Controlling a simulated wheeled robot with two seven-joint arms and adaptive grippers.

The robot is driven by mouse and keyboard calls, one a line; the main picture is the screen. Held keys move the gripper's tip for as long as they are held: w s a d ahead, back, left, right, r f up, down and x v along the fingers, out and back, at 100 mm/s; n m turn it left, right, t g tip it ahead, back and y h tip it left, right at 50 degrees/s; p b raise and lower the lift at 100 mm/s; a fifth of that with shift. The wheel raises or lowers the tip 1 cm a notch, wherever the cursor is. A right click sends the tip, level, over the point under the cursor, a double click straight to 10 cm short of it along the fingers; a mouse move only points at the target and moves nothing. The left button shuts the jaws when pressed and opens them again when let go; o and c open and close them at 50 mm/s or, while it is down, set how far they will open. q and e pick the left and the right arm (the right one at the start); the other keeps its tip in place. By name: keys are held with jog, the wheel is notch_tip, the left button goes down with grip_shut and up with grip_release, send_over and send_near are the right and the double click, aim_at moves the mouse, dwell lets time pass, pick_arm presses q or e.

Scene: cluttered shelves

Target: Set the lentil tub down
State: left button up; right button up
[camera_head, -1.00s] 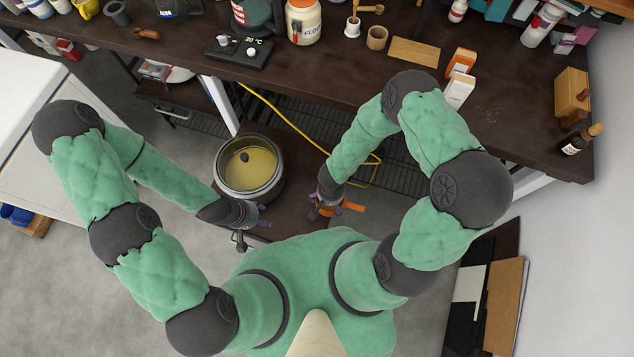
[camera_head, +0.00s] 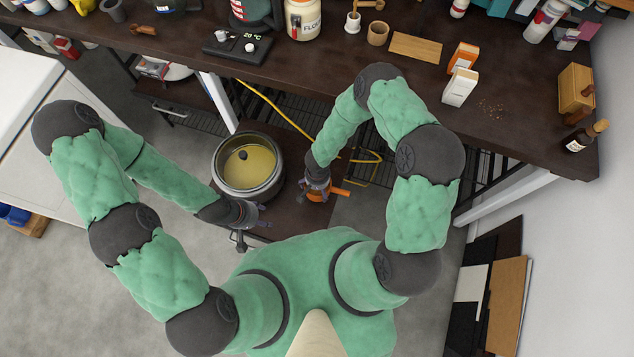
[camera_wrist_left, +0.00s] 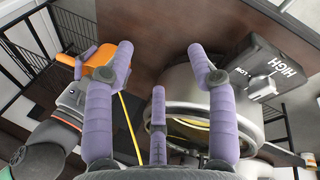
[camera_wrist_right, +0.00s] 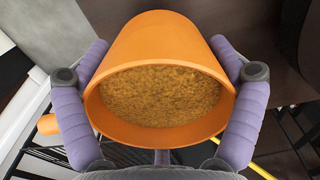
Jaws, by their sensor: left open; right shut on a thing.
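The lentil tub (camera_wrist_right: 160,45) is orange, with grainy brown lentils inside, and fills the right wrist view with its open mouth towards the camera. My right gripper (camera_wrist_right: 158,85) is shut on it, fingers on both sides. In the head view the tub (camera_head: 335,190) is mostly hidden by my right gripper (camera_head: 318,187), right of the cooking pot. Its base is hidden, so I cannot tell whether it touches the low dark surface. My left gripper (camera_head: 248,213) is open and empty, close to the pot's near side. The tub (camera_wrist_left: 92,72) also shows in the left wrist view.
A round metal pot (camera_head: 222,178) with yellowish contents stands on a low dark table (camera_head: 290,215). A yellow cable (camera_head: 290,118) runs behind the tub past a wire rack. The dark counter (camera_head: 340,65) above holds a flour jar (camera_head: 302,20) and white box (camera_head: 459,87).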

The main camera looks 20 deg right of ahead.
jog(key=shift+w+a+f, duration=0.1)
jog(key=shift+w+f, duration=0.15)
jog(key=shift+f, duration=0.1)
notch_tip(320, 180, down, 3)
jog(key=shift+r+b, duration=0.1)
jog(key=shift+b, duration=0.5)
jog(key=o, duration=1.3)
jog(key=shift+c, duration=0.2)
